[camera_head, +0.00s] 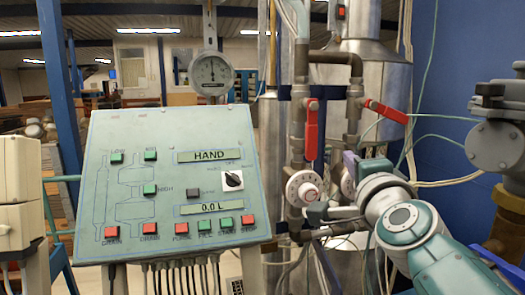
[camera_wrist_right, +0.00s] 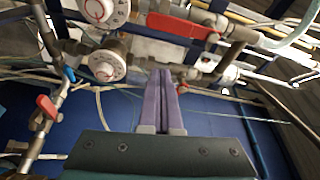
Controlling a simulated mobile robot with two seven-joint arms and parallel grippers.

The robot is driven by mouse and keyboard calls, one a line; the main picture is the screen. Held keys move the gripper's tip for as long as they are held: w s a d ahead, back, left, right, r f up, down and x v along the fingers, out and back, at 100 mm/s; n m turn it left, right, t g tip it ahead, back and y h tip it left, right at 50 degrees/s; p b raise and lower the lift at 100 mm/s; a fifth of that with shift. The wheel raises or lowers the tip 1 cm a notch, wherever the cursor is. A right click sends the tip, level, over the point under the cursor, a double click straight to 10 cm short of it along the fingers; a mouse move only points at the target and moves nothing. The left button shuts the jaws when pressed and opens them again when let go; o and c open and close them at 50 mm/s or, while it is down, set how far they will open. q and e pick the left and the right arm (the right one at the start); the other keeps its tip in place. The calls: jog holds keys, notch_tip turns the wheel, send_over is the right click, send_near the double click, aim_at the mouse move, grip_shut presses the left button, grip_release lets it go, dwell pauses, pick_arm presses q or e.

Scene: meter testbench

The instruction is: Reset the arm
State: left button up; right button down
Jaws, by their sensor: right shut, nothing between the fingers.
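My right gripper (camera_head: 349,160) is at the right of the head view, beside the pipework. Its forearm reaches in from the lower right. In the right wrist view its two purple fingers (camera_wrist_right: 161,72) lie together, shut and empty. The fingertips point toward the pipes and round dials and appear apart from them, though the exact gap is hard to tell. The fingers are partly hidden behind my wrist in the head view. My left gripper is not in view.
A pale green control panel (camera_head: 165,190) reads HAND and 0.0 L. A round gauge (camera_head: 211,72) stands behind it. Red valve levers (camera_head: 311,130) and a white dial (camera_head: 304,188) sit on vertical pipes close to my right gripper. A blue wall (camera_head: 455,60) is at right.

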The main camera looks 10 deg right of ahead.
jog(key=s+a+f+n+g+y, duration=0.3)
jog(key=s+f+n, duration=0.3)
jog(key=s+n, duration=0.15)
jog(key=s+a+f+n+g+y, duration=0.3)
jog(key=s+f+n+g, duration=0.15)
jog(key=s+n, duration=0.3)
jog(key=s+f+n+g+h, duration=0.1)
jog(key=s+f+n+g, duration=0.15)
jog(key=s, duration=0.75)
jog(key=s+f+n+g, duration=0.2)
jog(key=s+n+g, duration=0.1)
jog(key=s, duration=0.7)
notch_tip(320, 180, up, 21)
jog(key=s+g+p, duration=0.1)
jog(key=p, duration=1.9)
jog(key=shift+s+d+h, duration=0.35)
jog(key=shift+s+h, duration=0.05)
jog(key=c, duration=1.6)
grip_release()
